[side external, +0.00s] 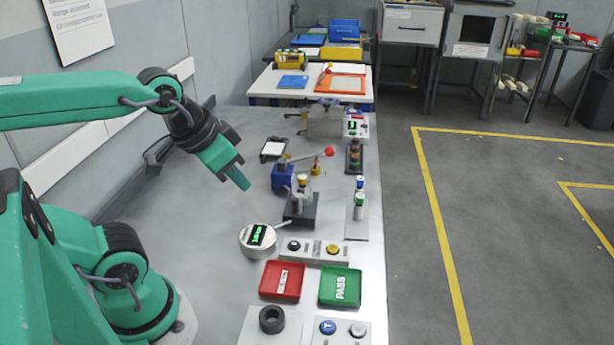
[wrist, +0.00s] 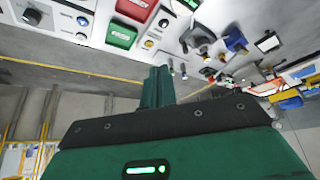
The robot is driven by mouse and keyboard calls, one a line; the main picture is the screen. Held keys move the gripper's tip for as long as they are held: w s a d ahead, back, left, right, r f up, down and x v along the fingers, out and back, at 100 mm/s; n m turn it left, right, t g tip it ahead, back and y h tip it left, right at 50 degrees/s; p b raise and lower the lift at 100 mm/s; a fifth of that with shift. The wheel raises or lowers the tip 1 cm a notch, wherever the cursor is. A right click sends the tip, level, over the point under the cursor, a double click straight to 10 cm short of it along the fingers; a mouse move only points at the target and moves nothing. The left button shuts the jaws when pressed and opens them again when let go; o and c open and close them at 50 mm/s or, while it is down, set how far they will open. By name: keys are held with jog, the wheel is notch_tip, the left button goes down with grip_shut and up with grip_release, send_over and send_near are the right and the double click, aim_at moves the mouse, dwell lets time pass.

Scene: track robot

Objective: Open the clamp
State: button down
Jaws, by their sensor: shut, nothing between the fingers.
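The clamp appears to be the blue block (side external: 282,179) with a grey lever that reaches right to a red knob (side external: 329,152). It stands on the bench just behind a dark fixture (side external: 300,208). In the wrist view the blue block (wrist: 236,43) is small, at the upper right. Whether its jaw is open or closed is too small to tell. My gripper (side external: 244,184) is shut and empty, above the bench to the left of the blue block and apart from it. Its fingers also show in the wrist view (wrist: 157,85).
A round gauge (side external: 257,238) with a green display, a red tray (side external: 283,281) and a green tray (side external: 341,286) lie nearer the front. A button panel (side external: 315,250) sits behind the trays. Bottles (side external: 359,205) stand right of the fixture.

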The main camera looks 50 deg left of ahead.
dwell(0.3)
jog(key=c, duration=1.4)
grip_release()
jog(key=shift+w, duration=0.1)
jog(key=n+g, duration=0.2)
jog(key=g, duration=0.4)
send_over(295, 200)
jog(key=shift+f, duration=4.4)
jog(key=shift+f, duration=0.15)
jog(key=shift+f, duration=3.75)
